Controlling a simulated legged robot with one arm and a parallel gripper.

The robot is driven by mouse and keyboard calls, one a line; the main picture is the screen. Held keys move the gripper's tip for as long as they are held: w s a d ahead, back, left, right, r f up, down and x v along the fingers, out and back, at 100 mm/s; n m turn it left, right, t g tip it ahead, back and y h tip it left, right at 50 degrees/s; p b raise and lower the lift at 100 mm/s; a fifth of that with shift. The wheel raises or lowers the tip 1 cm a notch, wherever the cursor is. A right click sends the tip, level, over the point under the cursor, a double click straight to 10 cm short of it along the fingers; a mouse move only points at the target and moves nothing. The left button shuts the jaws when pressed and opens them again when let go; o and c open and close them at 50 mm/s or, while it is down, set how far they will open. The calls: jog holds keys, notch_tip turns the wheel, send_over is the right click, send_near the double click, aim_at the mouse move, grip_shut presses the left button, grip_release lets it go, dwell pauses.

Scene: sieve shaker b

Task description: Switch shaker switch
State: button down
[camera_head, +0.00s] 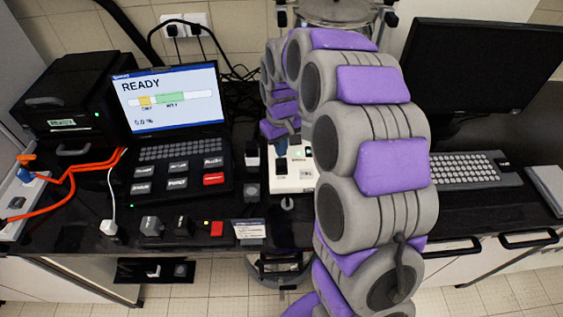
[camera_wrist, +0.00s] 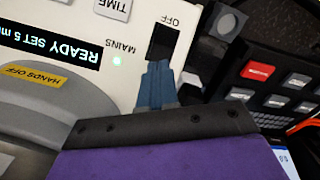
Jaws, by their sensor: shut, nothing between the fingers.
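The shaker's cream control panel (camera_head: 302,182) is partly hidden behind my arm in the head view. In the wrist view, the panel (camera_wrist: 132,50) carries a black rocker switch (camera_wrist: 164,40) marked MAINS, with OFF printed beside it. A green lamp (camera_wrist: 116,61) next to the switch is lit, and the display (camera_wrist: 50,45) reads READY SET 5 with the rest cut off. My gripper (camera_wrist: 157,68) has its blue fingers together and empty, with the tips at the near edge of the switch. I cannot tell whether they touch it. In the head view the gripper (camera_head: 281,147) is above the panel.
A laptop-like console (camera_head: 170,110) showing READY stands to the left, with a red key among its large buttons. A black printer-like box (camera_head: 72,105) is farther left. A monitor (camera_head: 468,65) and keyboard (camera_head: 462,170) are right of my arm. Small blocks line the bench's front edge.

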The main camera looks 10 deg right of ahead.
aim_at(281, 160)
jog(key=shift+r+p, duration=1.2)
jog(key=shift+r, duration=1.3)
